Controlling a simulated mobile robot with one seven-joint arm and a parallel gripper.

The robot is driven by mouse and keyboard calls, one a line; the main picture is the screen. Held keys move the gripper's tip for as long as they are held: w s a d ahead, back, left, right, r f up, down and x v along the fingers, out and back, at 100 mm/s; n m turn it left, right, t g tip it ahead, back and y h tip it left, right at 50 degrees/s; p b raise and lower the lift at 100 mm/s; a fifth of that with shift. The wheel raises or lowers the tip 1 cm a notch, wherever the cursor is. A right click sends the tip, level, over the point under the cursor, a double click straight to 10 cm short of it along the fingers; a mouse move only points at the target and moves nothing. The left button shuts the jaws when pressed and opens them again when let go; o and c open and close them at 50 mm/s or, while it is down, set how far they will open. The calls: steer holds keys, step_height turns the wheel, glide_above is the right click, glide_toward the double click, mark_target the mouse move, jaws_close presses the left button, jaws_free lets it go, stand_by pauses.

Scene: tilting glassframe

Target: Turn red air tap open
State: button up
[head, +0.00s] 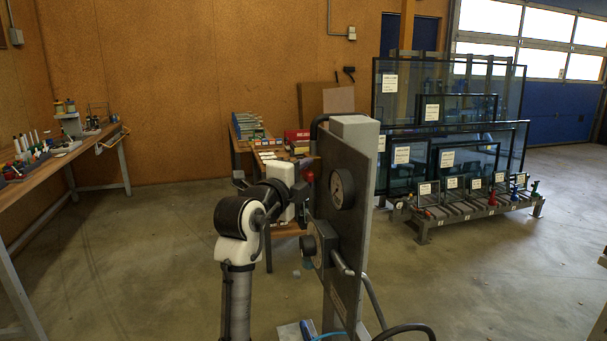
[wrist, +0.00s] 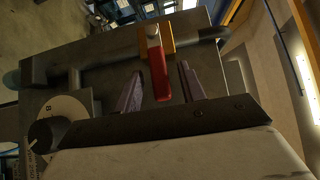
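The red tap handle (wrist: 160,76) is a flat red lever on a brass-coloured body (wrist: 153,38) on a pipe, mounted on the grey panel (wrist: 100,65). My gripper (wrist: 161,70) is open, with one finger to each side of the lever in the wrist view. Gaps show between the lever and both fingers. In the head view, my gripper's white hand (head: 281,178) is at the left side of the upright panel (head: 357,150). A small dark red part (head: 308,177) shows beside it, probably the tap. The fingers are hard to make out there.
The panel carries a round gauge (head: 342,188) and a black knob (head: 309,244), with pipes and a hose below. A workbench (head: 75,150) stands at the left. A rack (head: 425,222) with glass panes is at the right. The floor at left is clear.

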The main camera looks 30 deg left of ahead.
jaws_close()
